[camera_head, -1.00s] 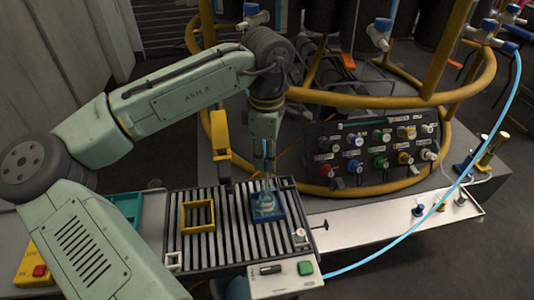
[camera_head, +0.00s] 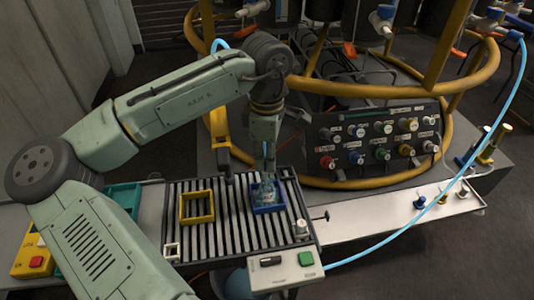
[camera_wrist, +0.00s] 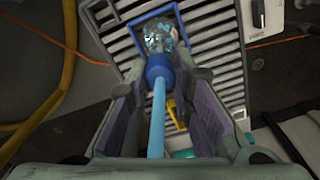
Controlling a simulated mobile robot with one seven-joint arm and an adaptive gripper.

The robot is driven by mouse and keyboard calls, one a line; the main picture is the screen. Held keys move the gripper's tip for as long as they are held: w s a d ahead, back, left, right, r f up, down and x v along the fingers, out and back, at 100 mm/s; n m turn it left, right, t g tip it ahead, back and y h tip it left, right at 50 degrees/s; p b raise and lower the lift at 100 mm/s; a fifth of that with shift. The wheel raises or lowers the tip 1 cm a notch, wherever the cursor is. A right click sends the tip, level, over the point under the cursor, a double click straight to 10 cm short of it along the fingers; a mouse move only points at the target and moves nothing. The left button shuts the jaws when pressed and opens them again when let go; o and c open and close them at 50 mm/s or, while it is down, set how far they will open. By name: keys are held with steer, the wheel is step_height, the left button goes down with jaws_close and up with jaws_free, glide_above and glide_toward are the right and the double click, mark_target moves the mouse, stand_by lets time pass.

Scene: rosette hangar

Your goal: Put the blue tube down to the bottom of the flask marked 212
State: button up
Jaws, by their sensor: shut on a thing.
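A clear glass flask (camera_head: 264,191) stands in a blue square frame (camera_head: 280,208) on the slatted bench. No number is readable on it. My gripper (camera_head: 268,163) is above the flask, pointing down. In the wrist view, my gripper (camera_wrist: 166,92) is shut on the light blue tube (camera_wrist: 157,118), which runs between the fingers to a darker blue collar (camera_wrist: 158,68). The flask (camera_wrist: 160,36) shows just beyond the collar, in line with it. The tube's lower end is hidden, so I cannot tell how deep it reaches.
An empty yellow frame (camera_head: 197,207) lies left of the flask, and a yellow bracket (camera_head: 221,150) stands behind it. A control box with a green button (camera_head: 306,259) is at the bench front. A light blue hose (camera_head: 462,175) curves down at the right. A knob panel (camera_head: 375,140) stands behind.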

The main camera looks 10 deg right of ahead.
steer(key=shift+f, duration=0.3)
stand_by(0.4)
steer(key=o, duration=1)
steer(key=shift+c, duration=0.2)
steer(key=shift+o, duration=0.3)
steer(key=o, duration=0.5)
steer(key=shift+r, duration=0.1)
steer(key=shift+r+p, duration=2.95)
steer(key=shift+p, duration=0.3)
